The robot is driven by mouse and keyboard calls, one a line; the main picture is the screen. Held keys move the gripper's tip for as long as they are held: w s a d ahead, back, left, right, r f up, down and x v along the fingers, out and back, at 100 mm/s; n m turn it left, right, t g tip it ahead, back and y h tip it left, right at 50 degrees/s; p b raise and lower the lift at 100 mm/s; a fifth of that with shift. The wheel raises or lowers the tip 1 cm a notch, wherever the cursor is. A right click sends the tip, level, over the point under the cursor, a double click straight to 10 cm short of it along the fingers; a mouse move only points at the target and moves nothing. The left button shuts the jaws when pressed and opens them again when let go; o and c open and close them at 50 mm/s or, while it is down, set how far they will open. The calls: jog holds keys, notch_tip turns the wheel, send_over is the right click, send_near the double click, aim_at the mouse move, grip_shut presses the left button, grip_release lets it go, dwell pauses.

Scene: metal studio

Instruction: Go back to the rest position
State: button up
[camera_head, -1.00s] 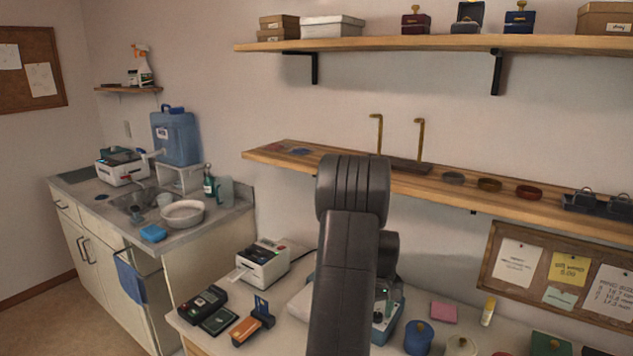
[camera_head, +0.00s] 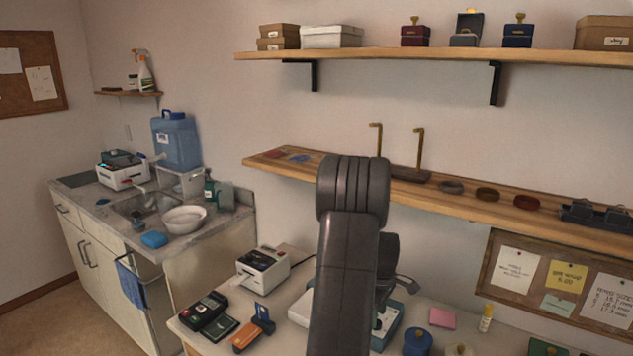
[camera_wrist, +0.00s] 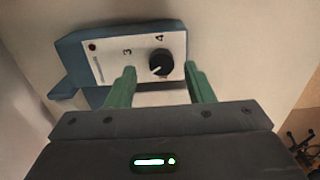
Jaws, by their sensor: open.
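My gripper (camera_wrist: 160,88) is open in the wrist view, with its two green fingers apart and nothing between them. In the head view my arm stands in the middle and hides the gripper and much of the blue device (camera_head: 392,322).
The worktable holds a label printer (camera_head: 263,268), a card terminal (camera_head: 204,312), an orange holder (camera_head: 253,330) and a blue jar (camera_head: 417,341). A wooden shelf (camera_head: 455,207) runs behind my arm. A sink counter (camera_head: 100,208) stands at left.

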jog(key=shift+s+r, duration=0.1)
jog(key=shift+r, duration=2.65)
